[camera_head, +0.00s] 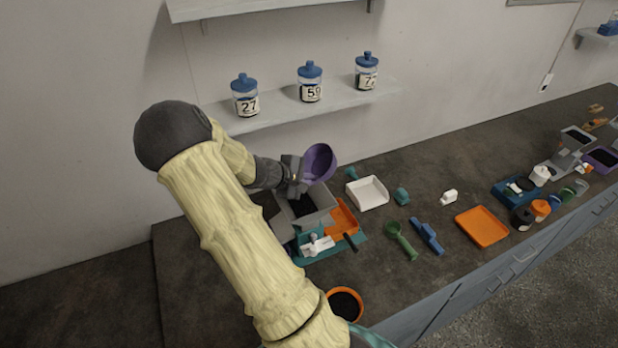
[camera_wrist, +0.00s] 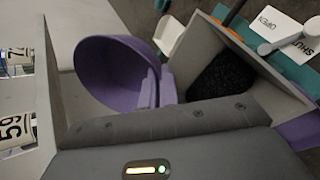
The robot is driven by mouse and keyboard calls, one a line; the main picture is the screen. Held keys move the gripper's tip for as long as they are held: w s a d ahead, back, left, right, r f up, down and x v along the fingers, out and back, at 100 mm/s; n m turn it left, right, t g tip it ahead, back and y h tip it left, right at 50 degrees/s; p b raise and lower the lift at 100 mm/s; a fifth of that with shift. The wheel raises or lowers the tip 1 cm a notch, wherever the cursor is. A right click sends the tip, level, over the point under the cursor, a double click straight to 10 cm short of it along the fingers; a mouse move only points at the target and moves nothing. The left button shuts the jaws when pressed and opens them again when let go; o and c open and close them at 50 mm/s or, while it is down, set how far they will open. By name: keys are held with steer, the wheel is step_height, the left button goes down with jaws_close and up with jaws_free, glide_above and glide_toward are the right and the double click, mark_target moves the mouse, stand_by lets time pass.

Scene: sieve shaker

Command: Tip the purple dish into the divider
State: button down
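The purple dish (camera_head: 319,162) is in my gripper (camera_head: 296,180), above the counter and tilted strongly onto its side. In the wrist view the dish (camera_wrist: 112,72) shows a bare purple inside, with its grip block (camera_wrist: 160,88) at my gripper's front edge. My gripper appears shut on this block; the fingertips are mostly hidden. The grey, open-topped box that looks like the divider (camera_head: 318,220) stands just below the dish. In the wrist view this box (camera_wrist: 268,72) holds dark grains, and the dish is beside and above its opening.
An orange tray (camera_head: 345,217) and a teal base with a white OPEN/SHUT plate (camera_wrist: 282,32) adjoin the box. A white tray (camera_head: 368,193) and an orange-rimmed bowl (camera_head: 346,292) are nearby. Three labelled jars stand on the wall shelf (camera_head: 275,118) behind my arm.

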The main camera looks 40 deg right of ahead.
steer(key=shift+s+d+r+y+p, duration=0.1)
steer(key=shift+r+y+p, duration=0.2)
steer(key=shift+r+p, duration=0.15)
steer(key=shift+s+d+y+p, duration=0.1)
steer(key=shift+d+y+p, duration=0.1)
steer(key=shift+y+p, duration=0.5)
steer(key=shift+r+p, duration=0.15)
steer(key=shift+p, duration=0.75)
steer(key=shift+a+r+t+y+p, duration=0.1)
steer(key=shift+t+y+p, duration=0.2)
steer(key=shift+y+p, duration=0.7)
steer(key=shift+p, duration=0.6)
steer(key=shift+f, duration=0.2)
steer(key=shift+r+p, duration=0.3)
steer(key=shift+p, duration=0.6)
steer(key=shift+r+m+y+p, duration=0.1)
steer(key=shift+m+y+p, duration=0.3)
steer(key=shift+p, duration=0.45)
